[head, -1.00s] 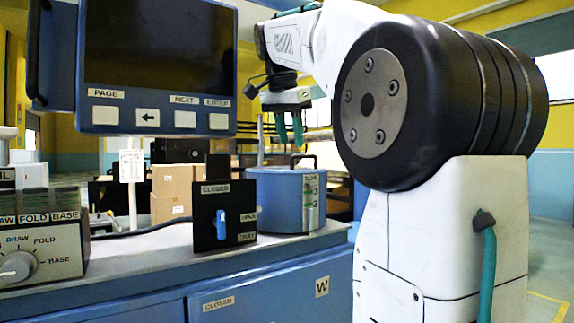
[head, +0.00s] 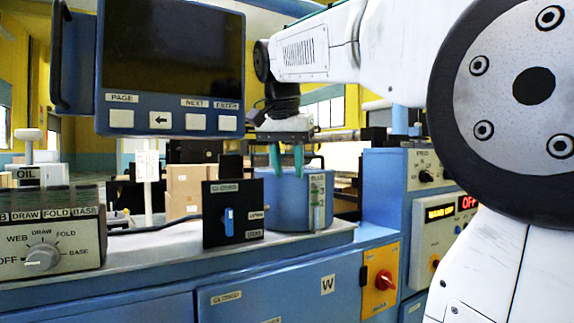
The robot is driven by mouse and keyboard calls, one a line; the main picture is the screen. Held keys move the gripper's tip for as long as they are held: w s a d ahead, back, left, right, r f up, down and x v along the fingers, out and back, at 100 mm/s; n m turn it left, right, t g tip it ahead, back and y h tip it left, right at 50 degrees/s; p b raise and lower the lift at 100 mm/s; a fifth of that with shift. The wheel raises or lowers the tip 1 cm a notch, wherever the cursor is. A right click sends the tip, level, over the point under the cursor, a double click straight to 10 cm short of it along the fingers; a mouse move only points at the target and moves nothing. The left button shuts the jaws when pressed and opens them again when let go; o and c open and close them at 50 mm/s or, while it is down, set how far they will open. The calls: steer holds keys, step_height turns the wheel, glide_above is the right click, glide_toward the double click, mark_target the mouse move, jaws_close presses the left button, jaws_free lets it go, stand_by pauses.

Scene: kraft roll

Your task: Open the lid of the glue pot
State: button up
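The glue pot (head: 280,205) is a blue cylinder at the right end of the grey counter, with a level gauge (head: 317,203) on its front. The fingertips overlap the pot's top edge in the picture. I cannot tell whether they touch the lid.
A black switch box (head: 232,214) with a blue knob stands left of the pot. A screen panel (head: 170,70) hangs above the counter. A dial box (head: 50,240) is at far left. A red rotary switch (head: 382,280) and a control cabinet (head: 420,200) are at right.

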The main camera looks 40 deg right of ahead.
stand_by(0.4)
steer(key=s+a+f+n+y, duration=0.1)
steer(key=s+a+f+n, duration=0.3)
steer(key=f, duration=0.6)
steer(key=s+a+f+n+y, duration=0.1)
steer(key=s+a+f+n, duration=0.3)
steer(key=s+a+f, duration=0.3)
steer(key=s+a+f+n+y, duration=0.1)
steer(key=s+a+f+n, duration=0.3)
steer(key=f, duration=0.9)
steer(key=shift+s+a+f+n+g, duration=0.15)
steer(key=shift+s+a+n+g, duration=0.25)
steer(key=shift+s+a, duration=0.65)
steer(key=shift+w+a+r, duration=0.1)
steer(key=shift+a+r, duration=0.1)
steer(key=shift+a, duration=0.25)
jaws_close()
